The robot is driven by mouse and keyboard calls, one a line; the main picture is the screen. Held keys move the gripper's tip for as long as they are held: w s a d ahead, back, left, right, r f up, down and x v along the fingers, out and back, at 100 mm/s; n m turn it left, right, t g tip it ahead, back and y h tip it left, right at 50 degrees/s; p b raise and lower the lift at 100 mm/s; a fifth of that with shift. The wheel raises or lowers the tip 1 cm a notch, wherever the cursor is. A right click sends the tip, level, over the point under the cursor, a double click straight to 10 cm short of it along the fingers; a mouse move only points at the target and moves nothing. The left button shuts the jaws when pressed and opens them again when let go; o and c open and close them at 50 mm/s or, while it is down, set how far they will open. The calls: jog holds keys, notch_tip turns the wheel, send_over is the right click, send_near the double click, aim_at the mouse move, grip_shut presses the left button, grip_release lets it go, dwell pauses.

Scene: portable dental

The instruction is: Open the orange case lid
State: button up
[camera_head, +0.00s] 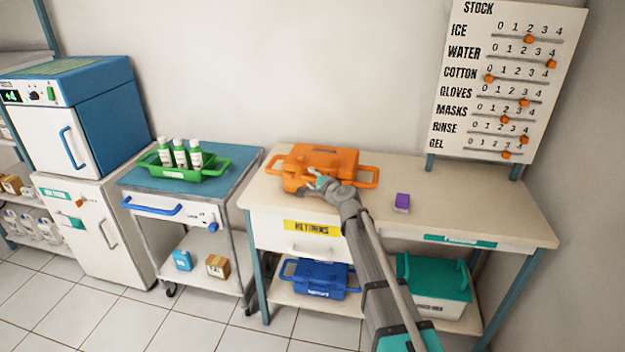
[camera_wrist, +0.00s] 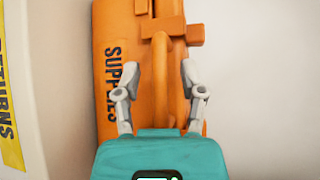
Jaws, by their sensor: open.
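The orange case (camera_head: 322,158) lies on the beige table, with a loop handle at each side. In the wrist view the case (camera_wrist: 112,90) shows the word SUPPLIES on its front, an orange latch-like block and an upright front handle (camera_wrist: 160,75). The lid looks shut. My gripper (camera_head: 318,182) is at the front of the case. In the wrist view my gripper (camera_wrist: 158,82) is open, with one finger on each side of the front handle. I cannot tell whether the fingers touch it. My arm hides part of the case front.
A purple block (camera_head: 402,202) lies on the beige table (camera_head: 470,205) right of the case. A blue case (camera_head: 318,278) and a teal-lidded box (camera_head: 435,285) are on the shelf below. A green tray with bottles (camera_head: 185,175) is on the cart at left. The table's right side is clear.

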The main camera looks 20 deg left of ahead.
grip_shut()
dwell(0.4)
